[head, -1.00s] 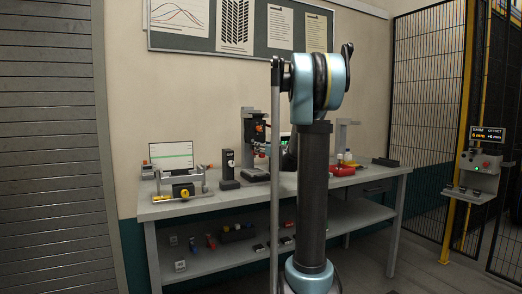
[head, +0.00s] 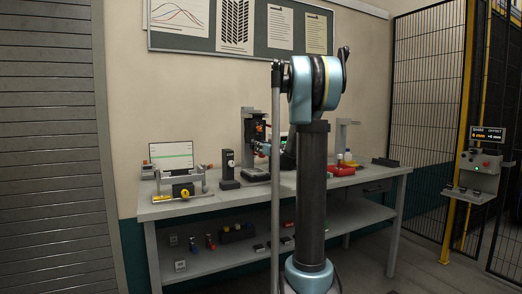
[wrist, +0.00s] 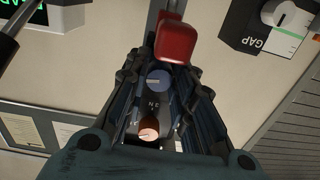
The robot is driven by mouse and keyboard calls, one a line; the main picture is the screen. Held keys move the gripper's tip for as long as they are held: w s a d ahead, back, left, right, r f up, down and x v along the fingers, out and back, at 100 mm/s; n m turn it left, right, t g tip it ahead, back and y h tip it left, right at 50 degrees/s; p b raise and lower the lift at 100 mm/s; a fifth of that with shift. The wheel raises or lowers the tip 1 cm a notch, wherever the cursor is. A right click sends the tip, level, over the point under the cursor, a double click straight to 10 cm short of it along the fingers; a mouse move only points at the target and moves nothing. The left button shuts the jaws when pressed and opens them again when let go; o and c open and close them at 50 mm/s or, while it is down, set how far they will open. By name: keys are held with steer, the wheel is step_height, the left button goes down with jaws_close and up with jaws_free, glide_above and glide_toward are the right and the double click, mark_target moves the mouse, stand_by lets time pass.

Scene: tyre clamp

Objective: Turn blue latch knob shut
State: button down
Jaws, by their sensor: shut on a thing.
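The blue latch knob (wrist: 158,78) is round with a pale mark across its face. It sits on a dark panel with small white lettering, between the two dark fingers of my gripper (wrist: 158,72). My gripper is shut on the knob from both sides. In the head view my gripper (head: 262,148) is at the dark upright clamp (head: 248,126) on the bench; the blue knob cannot be made out there.
A red block (wrist: 173,45) is close to the fingertips in the wrist view. An orange knob (wrist: 149,131) is on the same panel. A GAP dial box (wrist: 285,20) is at upper right. The bench (head: 180,209) also carries a small black stand (head: 228,168) left of the clamp.

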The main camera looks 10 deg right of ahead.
steer(key=shift+m, duration=1.5)
steer(key=c, duration=1.3)
jaws_free()
steer(key=shift+c, duration=0.2)
steer(key=v, duration=1.2)
